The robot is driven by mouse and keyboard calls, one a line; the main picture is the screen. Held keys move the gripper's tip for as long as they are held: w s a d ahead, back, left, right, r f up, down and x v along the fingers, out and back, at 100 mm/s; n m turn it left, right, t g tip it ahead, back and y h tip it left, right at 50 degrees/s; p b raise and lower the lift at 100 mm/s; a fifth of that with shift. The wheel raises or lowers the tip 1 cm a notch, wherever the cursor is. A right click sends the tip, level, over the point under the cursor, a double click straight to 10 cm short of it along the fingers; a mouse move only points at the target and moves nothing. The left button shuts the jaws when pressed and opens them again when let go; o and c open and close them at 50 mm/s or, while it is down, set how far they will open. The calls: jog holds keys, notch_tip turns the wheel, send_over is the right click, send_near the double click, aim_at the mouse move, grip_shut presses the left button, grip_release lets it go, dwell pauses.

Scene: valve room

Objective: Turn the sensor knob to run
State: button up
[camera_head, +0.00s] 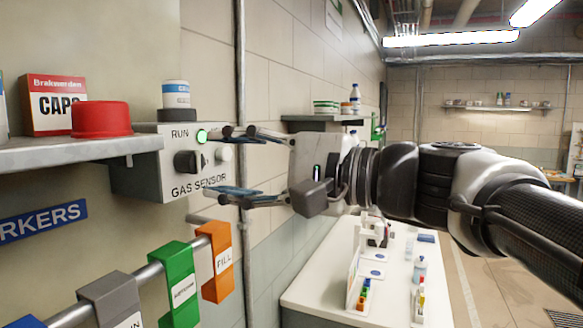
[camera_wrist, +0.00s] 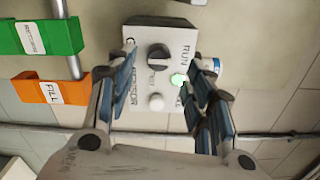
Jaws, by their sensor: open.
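The gas sensor (camera_head: 155,195) is a light grey wall box with a dark knob (camera_head: 188,161), a RUN label above the knob, a lit green lamp (camera_head: 201,136) and a pale round button (camera_head: 224,153). In the wrist view the dark knob (camera_wrist: 158,57) lies between and beyond the fingertips, with the lamp (camera_wrist: 179,79) near the right finger. I cannot tell surely which mark the knob points to. My gripper (camera_head: 217,162) is open and empty in front of the box, one finger above knob height and one below. Its fingers (camera_wrist: 160,66) appear apart from the knob.
A shelf (camera_head: 60,153) left of the box holds a red cap (camera_head: 101,118) and a CAPS box (camera_head: 52,98). A small jar (camera_head: 176,93) stands on the sensor. Below, a rail carries green (camera_head: 178,285) and orange (camera_head: 217,262) tags. A vertical conduit (camera_head: 240,100) runs behind my fingers.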

jog(key=v, duration=0.6)
jog(key=shift+d, duration=0.1)
jog(key=s+d+f+n+g+h, duration=0.1)
jog(key=s+f+h, duration=0.2)
jog(key=f, duration=0.6)
jog(key=s+f+g+h, duration=0.1)
jog(key=s+f+h, duration=0.25)
jog(key=f, duration=0.65)
jog(key=s+d+f+n+h, duration=0.2)
jog(key=s+d+f+h, duration=0.2)
jog(key=d+f, duration=0.3)
jog(key=s+d+f+n+h, duration=0.3)
jog(key=s+d+f+h, duration=0.2)
jog(key=d+f, duration=0.3)
notch_tip(320, 180, down, 4)
jog(key=shift+d+r+n+h, duration=0.2)
jog(key=shift+d+n+h, duration=0.1)
jog(key=shift+h, duration=0.25)
